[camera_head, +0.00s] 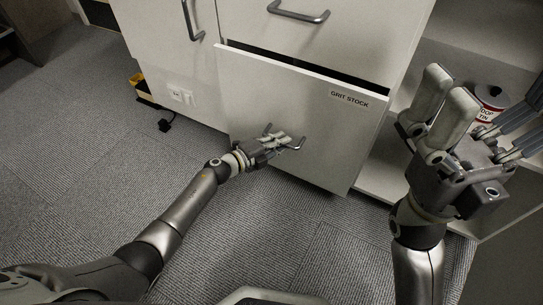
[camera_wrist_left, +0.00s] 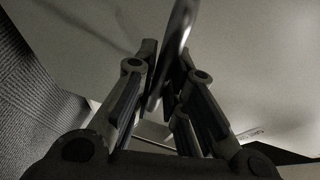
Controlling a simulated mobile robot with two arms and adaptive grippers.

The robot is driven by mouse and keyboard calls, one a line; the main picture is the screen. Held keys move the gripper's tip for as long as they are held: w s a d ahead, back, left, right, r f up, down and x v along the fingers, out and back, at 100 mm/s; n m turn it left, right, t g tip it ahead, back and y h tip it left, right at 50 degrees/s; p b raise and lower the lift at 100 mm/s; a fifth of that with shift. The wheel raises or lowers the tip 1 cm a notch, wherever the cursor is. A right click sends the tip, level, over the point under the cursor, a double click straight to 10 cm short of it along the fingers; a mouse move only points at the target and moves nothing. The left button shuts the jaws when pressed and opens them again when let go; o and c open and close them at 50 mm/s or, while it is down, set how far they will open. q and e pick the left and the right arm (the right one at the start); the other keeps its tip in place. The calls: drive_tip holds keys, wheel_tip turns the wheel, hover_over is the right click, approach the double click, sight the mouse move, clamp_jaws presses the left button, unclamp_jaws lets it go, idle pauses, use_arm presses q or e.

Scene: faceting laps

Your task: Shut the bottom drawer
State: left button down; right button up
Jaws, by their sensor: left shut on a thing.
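The bottom drawer (camera_head: 300,100) has a white front with a "GRIT STOCK" label (camera_head: 349,99). It stands slightly open, with a dark gap along its top edge. My left gripper (camera_head: 284,143) is shut on the drawer's metal bar handle (camera_head: 299,146), whose ends show on either side of the fingers. In the left wrist view the handle (camera_wrist_left: 181,28) runs between the fingers (camera_wrist_left: 165,85). My right gripper (camera_head: 488,105) is raised at the right, away from the drawer, with its fingers spread and nothing visible between them.
Above is another drawer with a bar handle (camera_head: 298,14); a cabinet door (camera_head: 165,50) is at left. A red and white tin (camera_head: 490,97) stands on an open shelf behind my right gripper. The carpet (camera_head: 90,170) is clear.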

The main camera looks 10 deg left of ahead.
sight(289, 132)
use_arm(q)
drive_tip(key=shift+w+d+b, duration=0.3)
drive_tip(key=shift+w+b, duration=0.05)
drive_tip(key=shift+w, duration=0.6)
drive_tip(key=shift+w+d+b, duration=0.3)
drive_tip(key=shift+w+b, duration=0.05)
drive_tip(key=shift+w, duration=0.6)
drive_tip(key=c, duration=1.5)
unclamp_jaws()
drive_tip(key=shift+s, duration=0.1)
drive_tip(key=shift+o, duration=0.2)
drive_tip(key=v, duration=1.2)
drive_tip(key=shift+r, duration=0.1)
